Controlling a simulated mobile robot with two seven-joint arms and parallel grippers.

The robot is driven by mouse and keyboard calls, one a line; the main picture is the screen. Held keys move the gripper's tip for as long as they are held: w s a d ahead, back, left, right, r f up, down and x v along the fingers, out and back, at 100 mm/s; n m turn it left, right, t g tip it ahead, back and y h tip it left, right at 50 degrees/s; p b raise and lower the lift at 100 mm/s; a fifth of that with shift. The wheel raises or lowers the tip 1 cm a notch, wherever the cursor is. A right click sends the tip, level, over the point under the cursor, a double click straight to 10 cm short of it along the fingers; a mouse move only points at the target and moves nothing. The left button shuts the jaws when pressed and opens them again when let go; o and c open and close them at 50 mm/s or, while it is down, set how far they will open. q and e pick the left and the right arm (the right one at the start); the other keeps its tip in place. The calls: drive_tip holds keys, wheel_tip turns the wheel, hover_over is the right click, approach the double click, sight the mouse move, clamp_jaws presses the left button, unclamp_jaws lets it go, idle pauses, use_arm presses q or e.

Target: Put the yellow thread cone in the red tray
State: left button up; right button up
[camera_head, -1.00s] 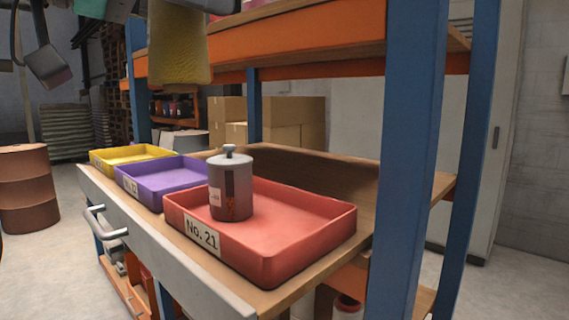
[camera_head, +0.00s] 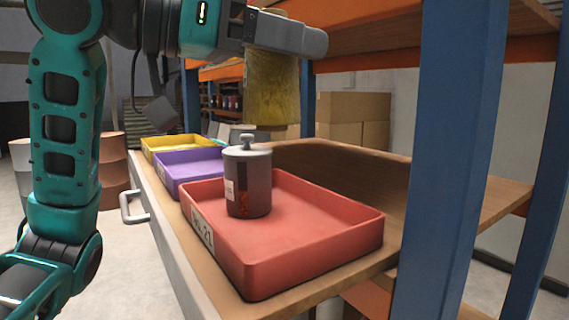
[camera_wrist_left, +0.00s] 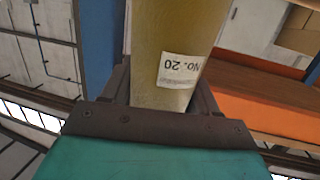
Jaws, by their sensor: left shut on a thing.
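The yellow thread cone (camera_head: 272,92) hangs in the air above the back of the red tray, clear of it. My left gripper (camera_head: 285,38) is shut on its upper part. In the left wrist view the cone (camera_wrist_left: 160,45) stands between the fingers (camera_wrist_left: 160,100), with a white "No. 20" label facing the camera. The red tray (camera_head: 330,236) lies on the wooden bench with a "No. 21" label on its side. A grey canister with a knob lid (camera_head: 248,185) stands upright inside it at the left. The rest of the tray floor is bare. My right gripper is not seen.
A purple tray (camera_head: 190,172) and a yellow tray (camera_head: 176,145) stand behind the red one. A blue post (camera_head: 460,150) rises at the right front, and an orange-edged shelf (camera_head: 385,50) runs above the bench. Cardboard boxes (camera_head: 353,120) stand behind.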

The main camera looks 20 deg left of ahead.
use_arm(q)
wheel_tip(320, 180, down, 14)
drive_tip(key=b, duration=0.3)
drive_tip(key=shift+r+b, duration=0.2)
drive_tip(key=shift+b, duration=0.1)
drive_tip(key=shift+f, duration=0.3)
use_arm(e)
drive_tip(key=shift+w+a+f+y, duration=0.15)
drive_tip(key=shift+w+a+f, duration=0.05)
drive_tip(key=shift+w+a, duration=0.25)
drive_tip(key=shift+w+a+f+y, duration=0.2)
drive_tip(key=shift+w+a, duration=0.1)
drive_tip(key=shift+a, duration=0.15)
use_arm(q)
drive_tip(key=o, duration=1.1)
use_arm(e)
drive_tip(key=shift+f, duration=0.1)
